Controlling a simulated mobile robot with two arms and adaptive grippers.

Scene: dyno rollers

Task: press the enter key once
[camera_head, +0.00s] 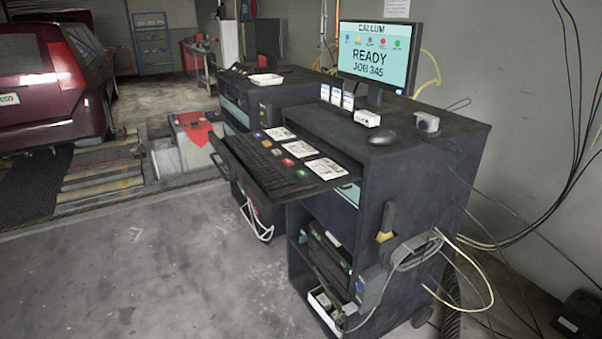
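A black keyboard (259,163) lies on the pulled-out tray (327,186) of a dark workstation cabinet. Key labels are too small to read, so I cannot tell which is the enter key. The monitor (372,55) on top shows "CALLUM", "READY" and "JOB 345" with a row of coloured dots. Neither of my grippers is in view.
White printed cards (325,168) lie beside the keyboard. A mouse (382,137) and small white boxes (367,118) are on the cabinet top. Cables (417,250) hang on its right side. A dark red car (50,80) stands at left. The floor (150,270) in front is clear.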

